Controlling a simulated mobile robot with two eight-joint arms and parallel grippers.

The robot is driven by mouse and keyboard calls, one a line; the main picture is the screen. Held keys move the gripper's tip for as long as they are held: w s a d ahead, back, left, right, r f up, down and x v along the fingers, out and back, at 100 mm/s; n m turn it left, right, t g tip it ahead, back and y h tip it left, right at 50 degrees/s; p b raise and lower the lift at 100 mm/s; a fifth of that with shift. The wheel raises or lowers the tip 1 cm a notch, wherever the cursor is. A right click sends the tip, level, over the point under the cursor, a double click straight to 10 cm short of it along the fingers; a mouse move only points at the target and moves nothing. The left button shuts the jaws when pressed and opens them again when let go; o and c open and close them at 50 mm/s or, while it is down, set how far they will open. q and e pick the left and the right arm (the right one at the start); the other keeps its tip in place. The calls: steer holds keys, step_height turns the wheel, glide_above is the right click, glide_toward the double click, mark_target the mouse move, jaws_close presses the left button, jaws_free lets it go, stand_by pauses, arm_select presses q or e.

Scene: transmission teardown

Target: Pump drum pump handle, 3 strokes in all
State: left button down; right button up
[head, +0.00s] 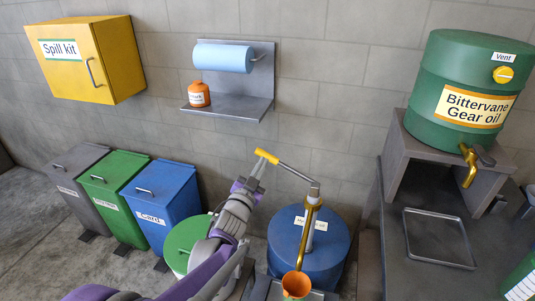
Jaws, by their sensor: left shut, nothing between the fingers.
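The pump handle (290,168) is a grey bar with a yellow grip (267,156) at its left end. It slopes down to the right to the pump head (313,193) on top of the blue drum (335,250). A brass spout (303,240) runs down from the head to an orange container (296,285) in front of the drum. My left gripper (260,166) is shut with nothing between its fingers. Its tips are just below the yellow grip; I cannot tell whether they touch it. My right gripper is not in view.
A green drum (182,238) stands left of the blue drum, partly behind my left arm. Grey, green and blue bins (160,203) line the wall. At right, a green gear oil drum (470,75) sits on a stand above a dark bench (400,265). A wall shelf (235,108) hangs behind.

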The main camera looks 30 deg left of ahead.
mark_target(267, 154)
arm_select(q)
steer(key=shift+a+f, duration=0.1)
steer(key=w+a, duration=0.1)
steer(key=w, duration=0.2)
steer(key=w+a+f, duration=0.1)
steer(key=w, duration=0.1)
steer(key=w+a+f, duration=0.1)
steer(key=w, duration=0.2)
steer(key=shift+w+f+p, duration=0.15)
steer(key=shift+w+p, duration=0.2)
steer(key=shift+p, duration=0.05)
steer(key=shift+f, duration=0.1)
